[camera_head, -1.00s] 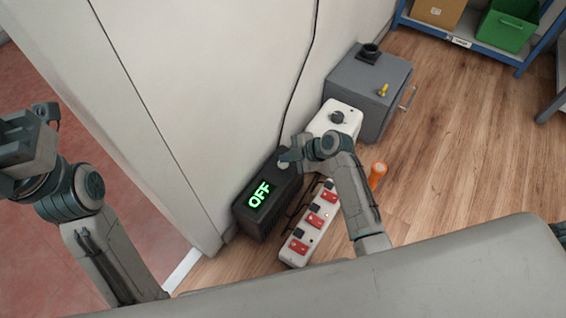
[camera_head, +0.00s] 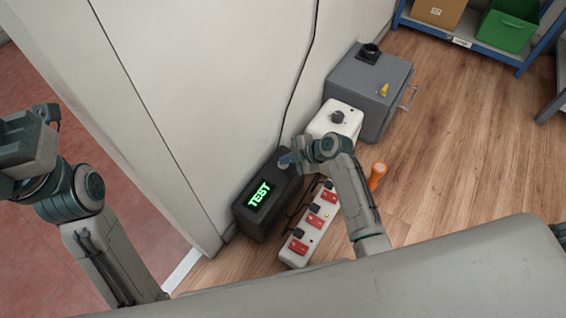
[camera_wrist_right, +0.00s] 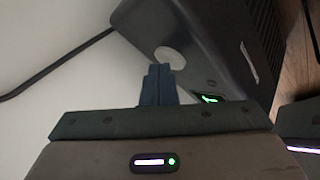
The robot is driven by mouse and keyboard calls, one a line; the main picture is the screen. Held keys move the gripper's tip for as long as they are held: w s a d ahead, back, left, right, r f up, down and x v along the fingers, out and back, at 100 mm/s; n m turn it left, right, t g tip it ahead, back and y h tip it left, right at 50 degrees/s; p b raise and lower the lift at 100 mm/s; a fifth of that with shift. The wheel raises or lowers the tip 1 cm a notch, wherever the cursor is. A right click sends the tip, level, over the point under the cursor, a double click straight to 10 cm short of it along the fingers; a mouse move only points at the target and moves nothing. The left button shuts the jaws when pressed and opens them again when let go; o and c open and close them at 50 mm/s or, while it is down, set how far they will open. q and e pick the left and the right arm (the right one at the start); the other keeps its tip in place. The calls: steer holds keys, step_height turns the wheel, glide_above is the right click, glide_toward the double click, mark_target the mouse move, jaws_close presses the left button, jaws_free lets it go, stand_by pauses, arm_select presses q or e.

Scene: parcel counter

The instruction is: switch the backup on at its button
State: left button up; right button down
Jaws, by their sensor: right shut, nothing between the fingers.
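The backup (camera_head: 252,222) is a black box on the floor against the wall. Its green display (camera_head: 259,195) reads TEST. Its round, light grey button (camera_wrist_right: 168,55) shows in the right wrist view on the box's top. My right gripper (camera_head: 288,160) is shut and empty, at the button end of the box. In the right wrist view its blue fingertips (camera_wrist_right: 158,70) are at the button's near edge; whether they touch it I cannot tell. My left gripper (camera_head: 22,145) is at the far left, away from the box; its fingers do not show clearly.
A white power strip (camera_head: 294,258) with red switches lies beside the backup. A white box with a dark knob (camera_head: 342,112) and a grey cabinet (camera_head: 362,85) stand behind. An orange object (camera_head: 377,175) stands on the floor. Open wood floor lies right.

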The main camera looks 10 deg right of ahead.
steer(key=shift+r+p, duration=0.5)
steer(key=shift+r, duration=0.05)
step_height(320, 180, up, 6)
steer(key=p, duration=0.5)
